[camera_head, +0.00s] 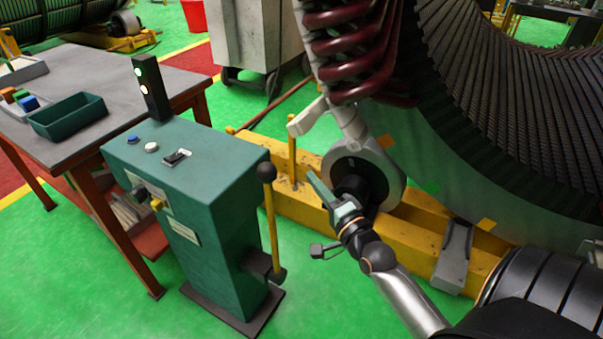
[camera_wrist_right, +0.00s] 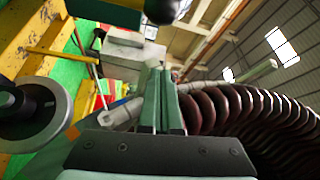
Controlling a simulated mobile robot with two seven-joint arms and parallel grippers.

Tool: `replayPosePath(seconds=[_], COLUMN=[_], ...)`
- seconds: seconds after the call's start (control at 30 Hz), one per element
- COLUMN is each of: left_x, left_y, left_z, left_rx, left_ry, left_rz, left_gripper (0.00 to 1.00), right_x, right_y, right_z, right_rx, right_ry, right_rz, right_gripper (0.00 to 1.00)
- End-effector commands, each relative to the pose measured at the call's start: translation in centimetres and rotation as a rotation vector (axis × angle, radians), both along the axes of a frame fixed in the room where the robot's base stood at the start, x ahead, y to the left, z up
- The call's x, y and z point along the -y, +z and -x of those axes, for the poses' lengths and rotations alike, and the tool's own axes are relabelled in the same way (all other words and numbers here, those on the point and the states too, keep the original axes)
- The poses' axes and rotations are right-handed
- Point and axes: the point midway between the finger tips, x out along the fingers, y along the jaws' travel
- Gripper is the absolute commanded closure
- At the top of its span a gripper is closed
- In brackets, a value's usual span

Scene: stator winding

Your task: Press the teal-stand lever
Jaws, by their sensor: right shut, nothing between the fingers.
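The teal stand (camera_head: 215,215) stands on the green floor at the left of centre in the head view. Its lever (camera_head: 270,225) is a yellow rod on the stand's right side, close to upright, with a black ball knob (camera_head: 266,172) on top and a dark pivot below. My right gripper (camera_head: 316,184) is shut and empty, to the right of the knob and apart from it. In the right wrist view its teal fingers (camera_wrist_right: 162,98) are together, and a dark rounded knob (camera_wrist_right: 162,10) shows at the top edge, beyond the fingertips. My left gripper is out of view.
The stand carries a signal light (camera_head: 151,88) and buttons. A table (camera_head: 80,65) with a green bin (camera_head: 67,117) is at the left. The large stator (camera_head: 480,130) with dark red coils (camera_head: 350,45) rises at the right, above a yellow base beam (camera_head: 300,205). Green floor is free in front.

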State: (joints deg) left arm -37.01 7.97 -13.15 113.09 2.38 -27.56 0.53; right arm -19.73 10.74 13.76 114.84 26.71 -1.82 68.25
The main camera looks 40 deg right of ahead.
Motion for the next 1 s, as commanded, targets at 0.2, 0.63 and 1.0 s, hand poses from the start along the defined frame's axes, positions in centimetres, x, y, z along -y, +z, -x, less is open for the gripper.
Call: replayPosePath(seconds=[0.2,0.63,1.0], left_x=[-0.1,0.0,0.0], left_y=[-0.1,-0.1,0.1], left_z=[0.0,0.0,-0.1], left_rx=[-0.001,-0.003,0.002], left_ry=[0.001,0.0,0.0], left_rz=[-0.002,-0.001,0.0], left_gripper=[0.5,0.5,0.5], right_x=[0.4,-0.5,-2.8], right_y=[0.5,0.6,0.2], right_z=[-3.5,-8.7,-8.2], right_rx=[0.004,-0.001,0.001], right_ry=[0.001,0.001,0.0], right_rz=[0.001,-0.005,0.001], right_gripper=[1.0,1.0,1.0])
